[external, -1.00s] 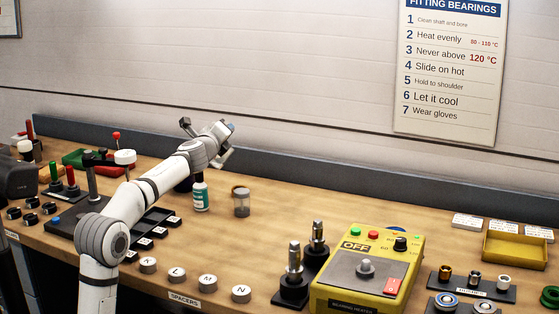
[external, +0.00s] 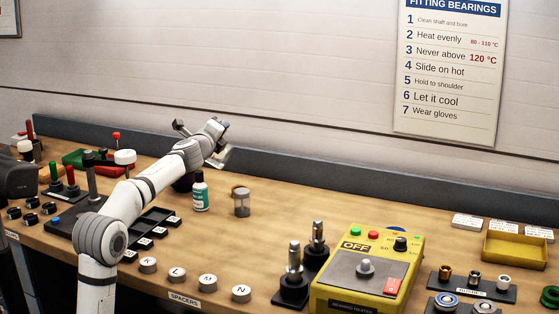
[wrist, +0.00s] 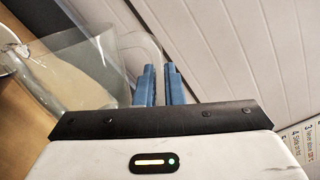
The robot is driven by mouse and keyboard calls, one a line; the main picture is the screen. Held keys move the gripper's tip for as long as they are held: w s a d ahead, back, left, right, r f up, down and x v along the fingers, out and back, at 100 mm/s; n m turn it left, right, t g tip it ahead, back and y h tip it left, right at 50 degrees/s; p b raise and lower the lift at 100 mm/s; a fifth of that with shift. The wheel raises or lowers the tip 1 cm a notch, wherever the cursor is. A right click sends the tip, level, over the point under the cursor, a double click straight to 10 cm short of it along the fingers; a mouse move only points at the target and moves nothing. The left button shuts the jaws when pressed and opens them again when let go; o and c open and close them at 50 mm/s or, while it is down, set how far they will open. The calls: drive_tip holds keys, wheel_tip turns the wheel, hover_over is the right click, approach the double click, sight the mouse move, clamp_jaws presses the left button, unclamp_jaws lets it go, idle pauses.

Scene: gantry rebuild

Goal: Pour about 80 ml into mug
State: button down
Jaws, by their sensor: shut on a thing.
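My gripper (external: 217,124) is raised above the bench at the back. In the wrist view its blue fingers (wrist: 160,72) are shut on the handle of a clear jug (wrist: 110,50). The jug is strongly tilted, with pale yellowish liquid (wrist: 62,62) lying towards its left end. The jug also shows in the external view (external: 221,157), below the gripper. A dark mug (external: 183,184) stands on the bench, mostly hidden behind my arm. A pale rim at the wrist view's left edge may be the mug's. I cannot tell whether liquid is falling or how much is in the mug.
A yellow bearing heater (external: 368,268) is at front right. The bench between jar and back rail is mostly clear.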

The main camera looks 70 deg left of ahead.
drive_tip(key=shift+s+a+r+n+p, duration=0.4)
drive_tip(key=shift+s+r+n, duration=0.1)
drive_tip(key=shift+r+n, duration=0.2)
idle(1.6)
drive_tip(key=w+d+f+m+b, duration=0.1)
drive_tip(key=m, duration=0.1)
drive_tip(key=w+d+f+m+b, duration=0.1)
drive_tip(key=f+m+b, duration=0.1)
drive_tip(key=shift+w, duration=0.2)
drive_tip(key=shift+s+r, duration=0.1)
drive_tip(key=shift+r, duration=0.05)
drive_tip(key=shift+f+m, duration=0.35)
drive_tip(key=shift+m, duration=0.05)
drive_tip(key=shift+w+d+f+m, duration=0.1)
drive_tip(key=shift+w+d+m, duration=0.15)
drive_tip(key=shift+w+m, duration=0.2)
idle(0.8)
